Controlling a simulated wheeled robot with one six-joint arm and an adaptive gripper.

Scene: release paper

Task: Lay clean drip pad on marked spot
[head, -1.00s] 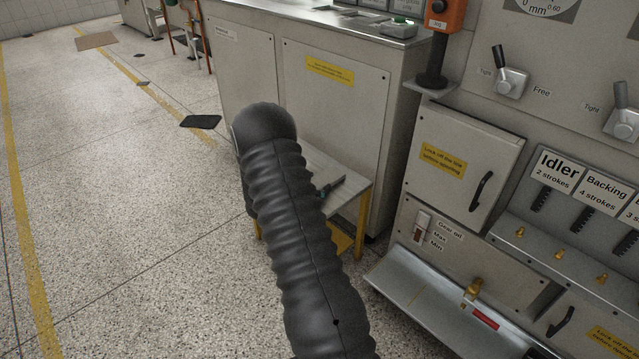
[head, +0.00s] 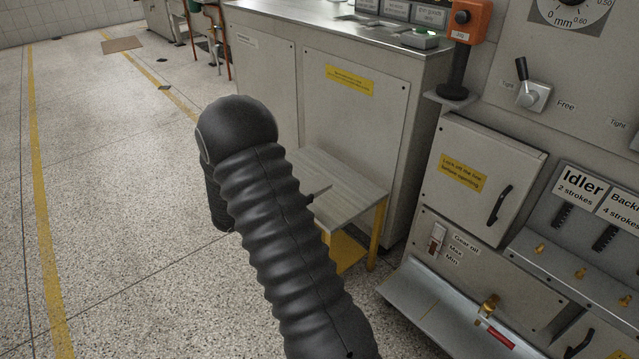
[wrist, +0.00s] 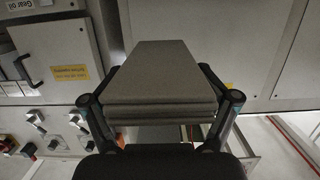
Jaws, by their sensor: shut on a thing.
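My gripper (wrist: 160,74) is shut on a thick grey slab in several layers, which looks like the drip pad (wrist: 158,62). One finger lies along each side of it in the wrist view, and the pad extends beyond the fingertips. In the head view my dark ribbed arm hides most of the gripper and the pad. Only a thin dark tip (head: 320,192) shows past the arm, in front of the low grey-topped bench (head: 345,205). I cannot make out a marked spot for the pad in either view.
A grey cabinet (head: 355,115) stands behind the bench. To the right is a machine panel with a door (head: 487,170), a brass tap (head: 489,307) and a sloping metal tray (head: 430,310). Open speckled floor (head: 120,220) lies to the left, with yellow lines.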

